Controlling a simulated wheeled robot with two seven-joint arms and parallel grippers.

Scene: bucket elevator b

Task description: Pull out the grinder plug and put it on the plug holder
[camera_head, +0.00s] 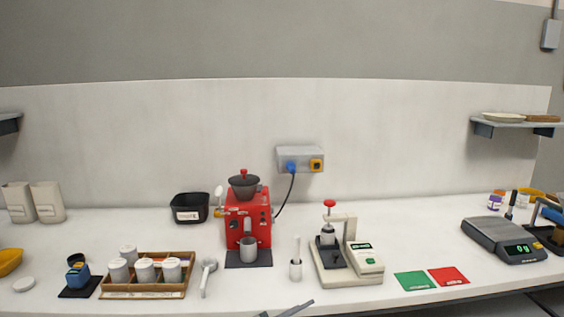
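The grinder (248,217) is a red machine with a dark hopper, standing near the middle of the table. Its dark cord runs up from its right side to a blue plug (292,167), seated in the left socket of the grey wall box (300,154). No gripper touches the plug. A blue block with a dark top (77,274) stands on a black mat at the left; I cannot tell whether it is the plug holder. A grey piece (291,309) at the bottom edge seems to be my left gripper's tip, mostly cut off. My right gripper is not in view.
A yellow-orange socket (316,166) sits beside the plug. A black bin (190,208), a wooden tray of white cups (149,288), a press with a red knob (343,249) and a scale (503,240) stand on the table. The wall around the socket box is clear.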

